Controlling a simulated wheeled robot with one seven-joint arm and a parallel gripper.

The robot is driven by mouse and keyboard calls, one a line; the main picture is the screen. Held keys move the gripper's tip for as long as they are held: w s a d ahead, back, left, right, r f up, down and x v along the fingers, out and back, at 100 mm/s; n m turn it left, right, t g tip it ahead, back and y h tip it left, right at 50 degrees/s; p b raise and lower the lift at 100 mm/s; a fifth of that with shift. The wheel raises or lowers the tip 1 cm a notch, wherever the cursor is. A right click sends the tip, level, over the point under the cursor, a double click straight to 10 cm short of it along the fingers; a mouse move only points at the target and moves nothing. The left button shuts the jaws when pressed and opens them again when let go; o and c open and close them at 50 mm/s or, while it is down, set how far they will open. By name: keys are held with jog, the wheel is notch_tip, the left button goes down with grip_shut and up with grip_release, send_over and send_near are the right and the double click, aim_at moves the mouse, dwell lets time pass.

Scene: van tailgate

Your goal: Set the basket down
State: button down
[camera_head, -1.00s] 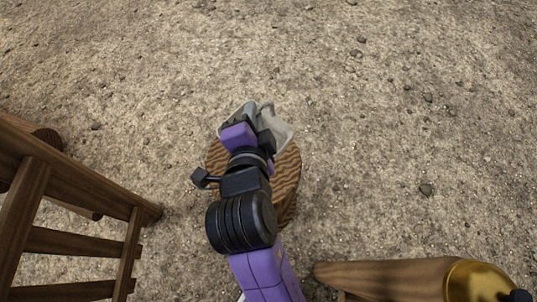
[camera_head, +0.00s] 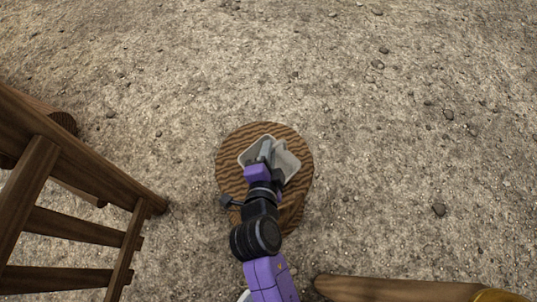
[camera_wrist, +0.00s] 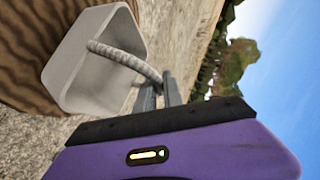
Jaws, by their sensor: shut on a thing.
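The basket (camera_head: 284,163) is light grey with slanted walls and an arched handle. In the head view it is over the top of a round wooden stump (camera_head: 236,151). My gripper (camera_head: 266,150) is above the basket's middle, shut on the handle. In the wrist view the basket (camera_wrist: 78,50) hangs or rests beside the stump's brown grooved surface (camera_wrist: 25,60), and its rope-like handle (camera_wrist: 125,57) runs to my gripper's fingers (camera_wrist: 160,88). The basket's inside looks empty. I cannot tell whether its base touches the stump.
A wooden slatted frame (camera_head: 75,160) stands at the left. A wooden beam (camera_head: 390,288) with a golden end lies at the lower right. Bare gravelly ground (camera_head: 400,90) with small stones is open beyond and to the right of the stump.

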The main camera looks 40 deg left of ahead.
jog(key=shift+f, duration=1.15)
jog(key=shift+f+b, duration=0.15)
jog(key=shift+b, duration=0.2)
jog(key=c, duration=1.5)
grip_release()
jog(key=shift+r, duration=0.2)
jog(key=v, duration=1.2)
jog(key=shift+a+p, duration=0.1)
jog(key=shift+p, duration=0.2)
jog(key=shift+s+f, duration=0.1)
